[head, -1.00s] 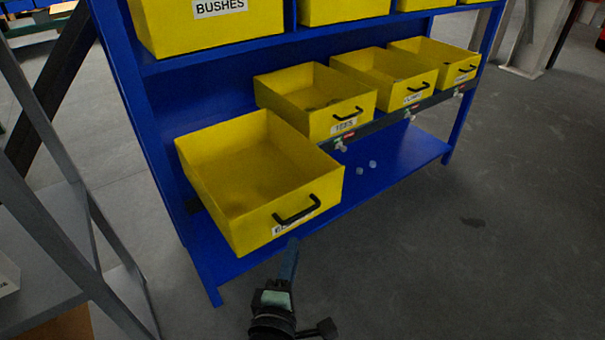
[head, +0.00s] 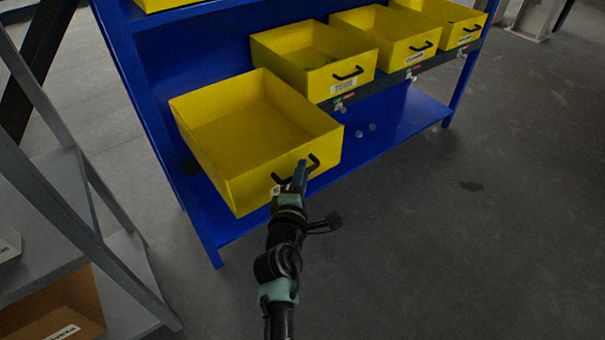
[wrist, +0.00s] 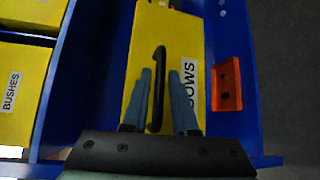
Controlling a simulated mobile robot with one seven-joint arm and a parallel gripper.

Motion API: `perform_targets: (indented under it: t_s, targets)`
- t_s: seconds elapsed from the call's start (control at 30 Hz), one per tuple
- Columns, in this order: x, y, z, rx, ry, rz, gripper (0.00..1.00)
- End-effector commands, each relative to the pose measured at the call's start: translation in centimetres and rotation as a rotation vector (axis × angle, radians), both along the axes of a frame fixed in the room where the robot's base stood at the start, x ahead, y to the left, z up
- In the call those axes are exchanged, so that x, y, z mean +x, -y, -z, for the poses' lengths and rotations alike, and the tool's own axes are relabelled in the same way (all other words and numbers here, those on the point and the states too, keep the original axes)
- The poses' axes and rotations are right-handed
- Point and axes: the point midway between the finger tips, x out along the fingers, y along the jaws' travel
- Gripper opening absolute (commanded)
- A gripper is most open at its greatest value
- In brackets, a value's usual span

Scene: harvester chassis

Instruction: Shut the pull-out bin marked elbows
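The elbows bin (head: 215,165) is a yellow open-topped box, pulled far out of the blue rack at the lower left. Its front carries a black bar handle (head: 313,163). In the wrist view its label (wrist: 189,85) shows only the ending "OWS", partly covered by a finger. My gripper (head: 299,175) is at the bin's front, over the handle. In the wrist view my gripper (wrist: 167,90) has its two blue fingers apart, with the handle (wrist: 158,90) between them. A gap shows between the handle and the right finger; whether the left finger touches it I cannot tell.
Several other yellow bins, such as the one beside it (head: 345,88), sit in a row on the blue rack (head: 195,215). An orange-red part (wrist: 227,85) is near the bin in the wrist view. A grey shelf (head: 50,230) stands at left. Floor at right is clear.

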Motion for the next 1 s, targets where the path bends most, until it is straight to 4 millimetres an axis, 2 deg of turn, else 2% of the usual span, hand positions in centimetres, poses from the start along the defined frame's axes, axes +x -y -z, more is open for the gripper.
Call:
perform_targets:
  t_s: [0.13, 0.4, 0.43, 0.57, 1.0]
  targets:
    - [0.70, 0.16, 0.11, 0.001, -0.001, 0.001, 0.26]
    - [0.77, 0.17, 0.11, 0.001, -0.001, 0.001, 0.26]
    - [0.78, 0.17, 0.10, 0.001, -0.001, 0.000, 0.24]
    - [0.77, 0.16, 0.10, 0.001, -0.001, 0.000, 0.01]
    - [0.75, 0.14, 0.12, 0.001, -0.001, 0.000, 0.00]
